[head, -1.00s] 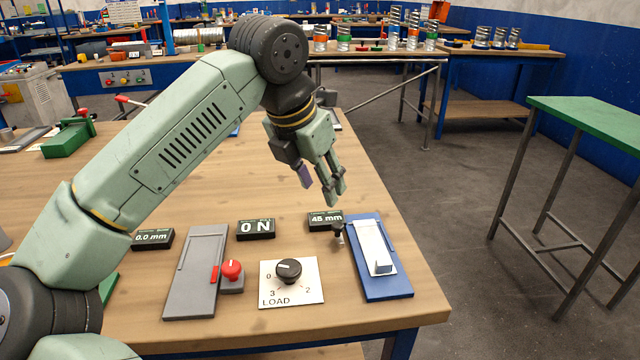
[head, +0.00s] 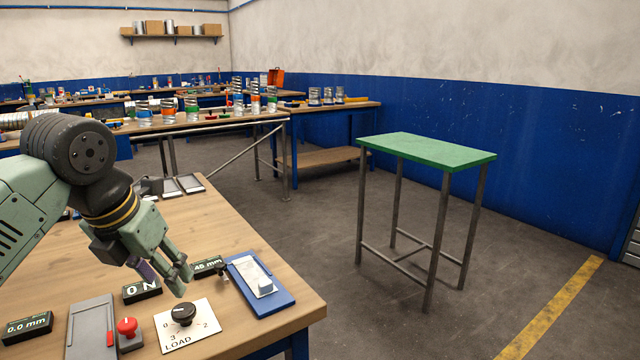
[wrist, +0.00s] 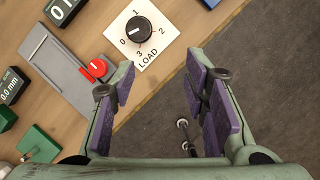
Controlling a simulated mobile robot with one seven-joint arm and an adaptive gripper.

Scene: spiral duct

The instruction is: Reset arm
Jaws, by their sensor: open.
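My gripper (head: 180,278) hangs above the near workbench (head: 206,222), fingers pointing down and empty. In the wrist view its two purple-padded fingers (wrist: 169,110) stand apart, with floor between and beyond them. The black LOAD knob (head: 184,313) on its white plate lies below the fingertips in the head view. It also shows at the top of the wrist view (wrist: 139,29). I see no contact between the gripper and anything on the bench.
A green-topped stand (head: 428,151) is at the right. Open floor (head: 330,220) lies between.

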